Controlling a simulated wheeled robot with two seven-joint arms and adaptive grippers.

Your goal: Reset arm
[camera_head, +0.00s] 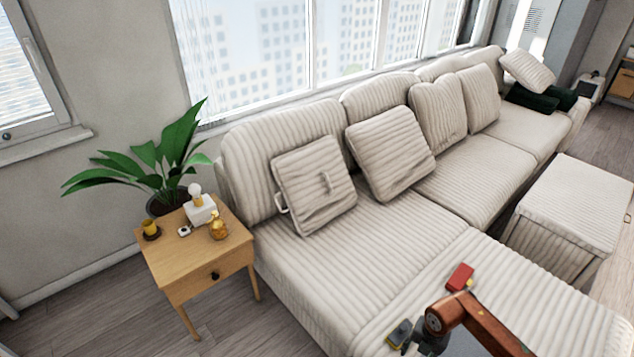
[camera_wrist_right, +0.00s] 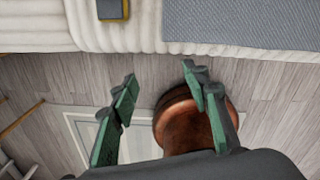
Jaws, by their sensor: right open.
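My right arm comes in at the lower right of the head view, brown-orange, over the near section of the sofa (camera_head: 400,285). Its dark gripper is partly cut off at the bottom edge of that view. In the right wrist view, my right gripper (camera_wrist_right: 160,80) has its two green fingers spread apart with nothing between them. Past the fingertips is the sofa's edge, with wooden floor below. My left gripper is not in view.
A grey-and-yellow object (camera_head: 400,333) and a red block (camera_head: 460,277) lie on the sofa near my right arm. A grey cloth (camera_wrist_right: 240,25) lies there too. An ottoman (camera_head: 570,205) stands right.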

